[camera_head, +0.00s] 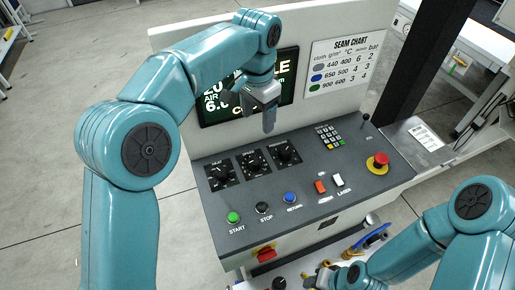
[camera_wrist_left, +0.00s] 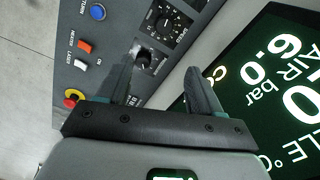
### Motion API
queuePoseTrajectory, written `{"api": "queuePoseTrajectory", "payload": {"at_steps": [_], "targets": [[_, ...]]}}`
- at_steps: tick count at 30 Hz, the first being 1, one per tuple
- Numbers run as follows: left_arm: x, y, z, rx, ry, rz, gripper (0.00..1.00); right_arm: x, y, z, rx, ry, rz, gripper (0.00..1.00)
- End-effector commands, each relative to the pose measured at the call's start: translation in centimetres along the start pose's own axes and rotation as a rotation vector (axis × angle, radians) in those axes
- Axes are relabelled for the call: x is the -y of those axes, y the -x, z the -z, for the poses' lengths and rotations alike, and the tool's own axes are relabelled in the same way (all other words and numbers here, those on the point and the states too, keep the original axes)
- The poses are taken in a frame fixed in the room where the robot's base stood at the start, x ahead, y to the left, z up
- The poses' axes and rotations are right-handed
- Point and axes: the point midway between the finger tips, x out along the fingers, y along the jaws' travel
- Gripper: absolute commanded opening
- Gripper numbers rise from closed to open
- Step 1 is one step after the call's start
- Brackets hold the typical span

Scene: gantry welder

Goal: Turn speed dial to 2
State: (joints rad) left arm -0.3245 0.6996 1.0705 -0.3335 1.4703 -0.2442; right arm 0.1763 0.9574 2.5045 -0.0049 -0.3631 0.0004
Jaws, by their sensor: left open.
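Three black dials sit in a row on the grey sloped console in the head view: a left dial (camera_head: 219,174), a middle dial (camera_head: 251,162) and a right dial (camera_head: 286,153). My left gripper (camera_head: 268,124) hangs above the row, near the right dial, fingers pointing down. In the wrist view my left gripper (camera_wrist_left: 160,75) is open and empty; a black knob (camera_wrist_left: 143,60) shows near its fingertips, with a scaled dial (camera_wrist_left: 167,20) above. My right gripper (camera_head: 352,276) is low at the lower right, its jaws unclear.
The console carries a green start button (camera_head: 233,217), a blue return button (camera_head: 290,197), a red switch (camera_head: 320,186), a white switch (camera_head: 338,180), a keypad (camera_head: 329,136) and a red emergency stop (camera_head: 378,161). A screen (camera_head: 215,110) stands upright behind, partly covered by my left arm.

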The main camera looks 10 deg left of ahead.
Motion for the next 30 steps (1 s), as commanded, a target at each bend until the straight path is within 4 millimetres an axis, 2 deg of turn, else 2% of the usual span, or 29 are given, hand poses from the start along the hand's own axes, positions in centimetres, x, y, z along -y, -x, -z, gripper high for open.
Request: {"api": "queuePoseTrajectory", "payload": {"at_steps": [1,5,8,21,25,30], "targets": [[0.3,-0.5,-0.3,0.019,0.008,-0.006,0.65,0.2,0.5,0.0,0.001,0.0,0.0,0.43],[0.4,-2.0,-0.8,0.025,0.013,-0.008,0.65,0.1,0.4,0.0,0.001,0.0,0.0,0.43],[0.2,-3.9,-1.0,0.027,0.011,-0.009,0.65,0.1,0.3,0.0,0.001,0.001,0.0,0.43],[0.1,-13.8,-1.0,0.026,0.011,-0.009,0.65,0.7,1.8,-0.1,0.0,0.001,0.0,0.43],[0.2,-15.7,-0.8,0.023,0.011,-0.007,0.65,0.8,2.1,-0.1,0.0,0.001,0.0,0.43],[0.3,-16.8,-0.7,0.021,0.012,-0.007,0.65,0.8,2.2,-0.1,0.0,0.0,0.0,0.43]]}}
